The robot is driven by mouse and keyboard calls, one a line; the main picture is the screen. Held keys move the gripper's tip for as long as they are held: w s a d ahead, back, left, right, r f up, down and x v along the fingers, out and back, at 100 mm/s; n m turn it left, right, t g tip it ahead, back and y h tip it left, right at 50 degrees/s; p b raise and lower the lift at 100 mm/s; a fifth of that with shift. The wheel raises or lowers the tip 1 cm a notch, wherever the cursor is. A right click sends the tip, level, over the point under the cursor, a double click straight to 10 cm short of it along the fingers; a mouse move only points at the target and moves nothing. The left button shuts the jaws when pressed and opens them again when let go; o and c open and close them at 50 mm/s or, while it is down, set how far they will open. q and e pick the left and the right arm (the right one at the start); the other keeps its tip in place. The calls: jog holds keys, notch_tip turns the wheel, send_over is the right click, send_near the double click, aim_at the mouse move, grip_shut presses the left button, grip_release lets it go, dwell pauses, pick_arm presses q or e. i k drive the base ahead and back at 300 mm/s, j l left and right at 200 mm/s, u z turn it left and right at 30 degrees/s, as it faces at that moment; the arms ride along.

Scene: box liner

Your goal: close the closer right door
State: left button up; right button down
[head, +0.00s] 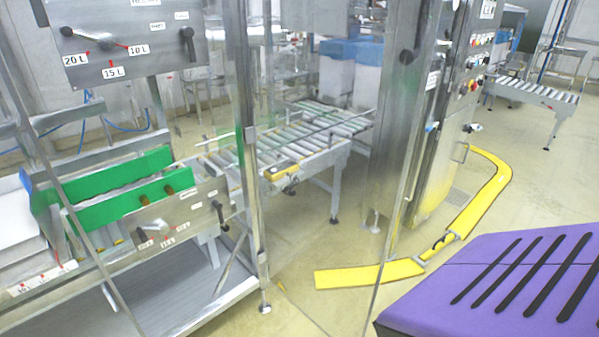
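A tall clear door panel (398,200) with a thin slanting edge stands in the middle of the head view, close to me. The machine and floor show through it. It appears to stand open at an angle, but how far cannot be told. A vertical metal post (247,150) of the machine frame stands to its left. I cannot make out a handle on the panel with certainty. Neither of my grippers is in view.
A roller conveyor (290,145) lies behind the clear panel. Green guides (120,190) and a grey control plate (130,45) are at left. A steel control cabinet (440,120) stands behind, with a yellow floor guard (375,274) around it. Open floor lies at upper right.

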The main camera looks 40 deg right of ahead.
aim_at(407, 56)
jog(key=l+u, duration=0.1)
jog(key=l, duration=0.5)
jog(key=l+u, duration=0.1)
jog(key=l, duration=0.55)
jog(key=l+u, duration=0.1)
jog(key=l, duration=0.5)
jog(key=k+l+u, duration=0.1)
jog(key=l, duration=0.5)
jog(key=k+l, duration=0.15)
jog(key=l, duration=0.45)
jog(key=i+u, duration=0.05)
